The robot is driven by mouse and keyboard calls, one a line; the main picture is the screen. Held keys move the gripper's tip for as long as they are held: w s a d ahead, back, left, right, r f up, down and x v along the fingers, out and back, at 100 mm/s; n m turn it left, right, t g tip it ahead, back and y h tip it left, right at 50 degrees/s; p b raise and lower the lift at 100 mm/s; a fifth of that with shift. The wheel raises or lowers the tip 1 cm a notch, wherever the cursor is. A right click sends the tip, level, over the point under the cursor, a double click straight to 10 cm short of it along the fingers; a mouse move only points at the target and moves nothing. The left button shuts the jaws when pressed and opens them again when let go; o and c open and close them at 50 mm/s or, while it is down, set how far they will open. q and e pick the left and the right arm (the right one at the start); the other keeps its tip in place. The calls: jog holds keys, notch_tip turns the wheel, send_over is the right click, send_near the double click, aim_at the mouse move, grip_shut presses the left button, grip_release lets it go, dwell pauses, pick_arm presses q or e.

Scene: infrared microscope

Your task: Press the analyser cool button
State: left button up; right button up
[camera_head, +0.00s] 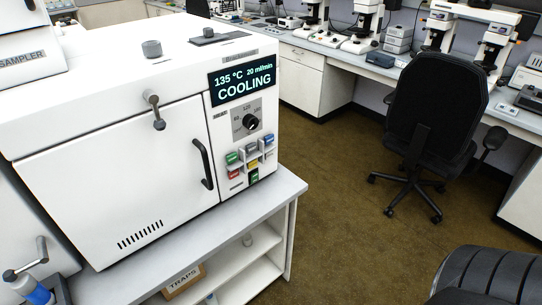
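The white analyser (110,180) stands on a grey-topped bench at the left. Its display (243,82) reads "135 °C 20 ml/min COOLING". Below the display is a black dial (250,122). Under the dial is a cluster of coloured buttons, including a green button (232,158), a red button (234,174) and a blue button (267,140). Their labels are too small to read, so I cannot tell for certain which one is the cool button. Neither of my grippers is in view, and nothing covers the button panel.
The analyser door has a dark handle (203,163). A box marked "TRAPS" (183,281) sits on the shelf below. A black office chair (436,110) stands at the right. A dark ribbed shape (488,276) fills the lower right corner. The brown floor between is clear.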

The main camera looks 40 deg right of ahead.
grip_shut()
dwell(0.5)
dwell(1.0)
